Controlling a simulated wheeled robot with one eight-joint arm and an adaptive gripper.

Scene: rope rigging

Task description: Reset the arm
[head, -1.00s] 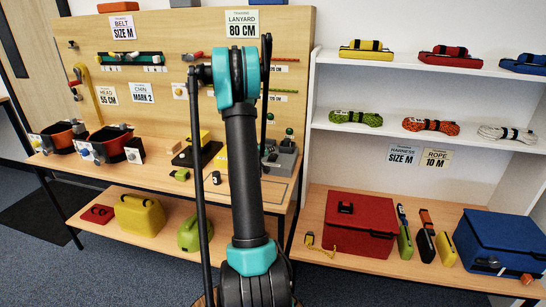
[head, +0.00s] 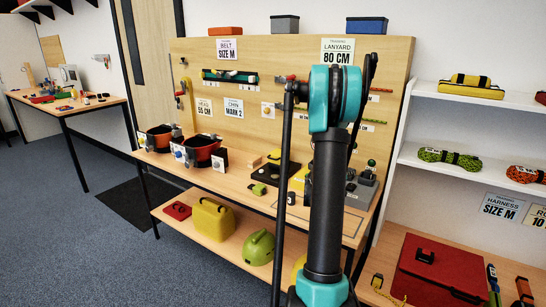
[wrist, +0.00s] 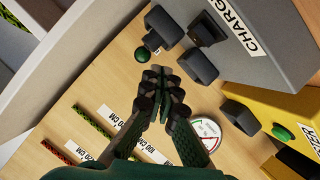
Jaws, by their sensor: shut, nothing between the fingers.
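My gripper (wrist: 160,92) shows in the wrist view with its dark fingers together and nothing between them. It is in front of the wooden board, near a grey box marked "CHARG" (wrist: 262,30) with dark blocks and a green knob (wrist: 142,54). I cannot tell the gap between the fingertips and the box. In the head view my arm stands upright in front of the workbench (head: 262,205), and my gripper cannot be made out there.
A yellow box with a green button (wrist: 282,131) and a round gauge (wrist: 207,131) are close by in the wrist view. Shelves with rope bundles (head: 448,158) stand at the right. Open carpet (head: 60,230) lies at the left, before a far table (head: 75,108).

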